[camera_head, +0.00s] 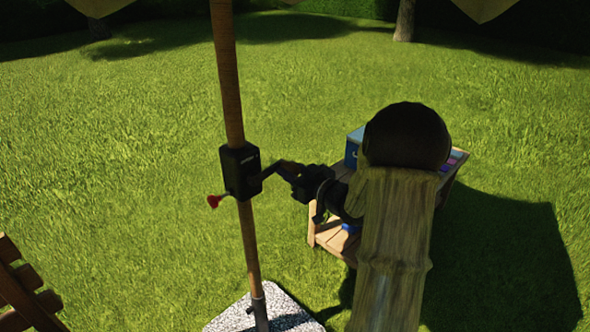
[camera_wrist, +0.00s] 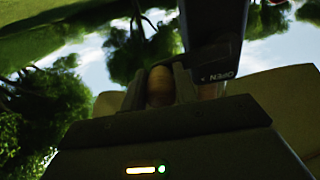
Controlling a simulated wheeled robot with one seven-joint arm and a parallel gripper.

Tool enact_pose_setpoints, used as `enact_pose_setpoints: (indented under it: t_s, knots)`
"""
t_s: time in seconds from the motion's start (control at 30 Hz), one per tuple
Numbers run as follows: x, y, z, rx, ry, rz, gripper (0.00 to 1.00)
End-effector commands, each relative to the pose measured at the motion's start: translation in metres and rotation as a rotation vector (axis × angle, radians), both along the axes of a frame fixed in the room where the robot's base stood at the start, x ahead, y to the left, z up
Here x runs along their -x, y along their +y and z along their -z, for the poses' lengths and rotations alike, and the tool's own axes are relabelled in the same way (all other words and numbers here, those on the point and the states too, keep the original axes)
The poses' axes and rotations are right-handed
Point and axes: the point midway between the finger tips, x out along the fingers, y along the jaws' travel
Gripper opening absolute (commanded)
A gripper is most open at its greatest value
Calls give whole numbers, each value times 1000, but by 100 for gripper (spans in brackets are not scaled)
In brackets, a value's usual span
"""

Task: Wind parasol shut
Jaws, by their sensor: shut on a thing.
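The parasol's brown wooden pole (camera_head: 228,80) rises through the head view, and its pale canopy edge (camera_head: 97,6) shows at the top. A black crank housing (camera_head: 240,170) is fixed around the pole, with a red knob (camera_head: 214,201) on its left. A dark crank arm (camera_head: 275,169) reaches right from the housing to my gripper (camera_head: 293,174). In the wrist view my gripper (camera_wrist: 160,84) is shut on the rounded wooden crank handle (camera_wrist: 160,88). The housing (camera_wrist: 213,40) stands just beyond, with upside-down lettering that reads "OPEN". The canopy's spread is mostly out of view.
A speckled stone base (camera_head: 285,314) holds the pole. A low wooden table (camera_head: 330,232) with a blue box (camera_head: 354,146) stands behind my arm. A slatted wooden chair (camera_head: 22,290) is at lower left. Open lawn (camera_head: 110,170) lies around.

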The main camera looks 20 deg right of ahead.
Motion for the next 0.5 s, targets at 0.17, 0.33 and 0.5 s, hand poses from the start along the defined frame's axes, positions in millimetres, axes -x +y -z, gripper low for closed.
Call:
enact_pose_setpoints:
  t_s: [0.17, 0.33, 0.5]
  knots:
    - [3, 14, -27, -1, 0, -19, 7]
    - [3, 15, -24, -2, 3, -19, 7]
    - [4, 18, -28, -2, 5, -20, 7]
